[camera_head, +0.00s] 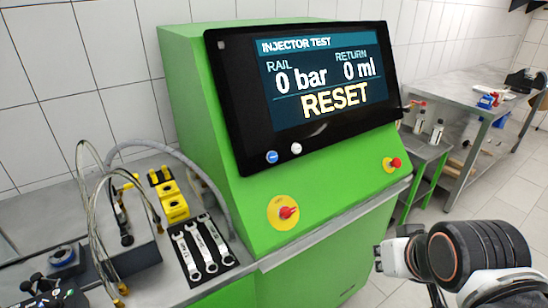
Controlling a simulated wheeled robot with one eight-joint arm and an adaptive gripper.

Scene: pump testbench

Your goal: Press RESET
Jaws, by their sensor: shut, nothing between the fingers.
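The green test bench (190,95) carries a black-framed screen (330,139). The screen reads INJECTOR TEST, RAIL 0 bar, RETURN 0 ml, with RESET (335,99) in large yellow letters. Below the display, on the lower frame, sit a round blue button (272,157) and a round white button (296,148). Any marking on them is too small to read. Part of my arm shows at the lower right, apart from the screen and the buttons. I cannot make out my gripper's fingers in this view.
Two red knobs on yellow discs, one at the front left (288,212) and one at the right (396,163), sit on the sloped panel. Wrenches (202,248), yellow parts (171,200) and hoses lie on the left bench. A metal table (470,103) stands at right.

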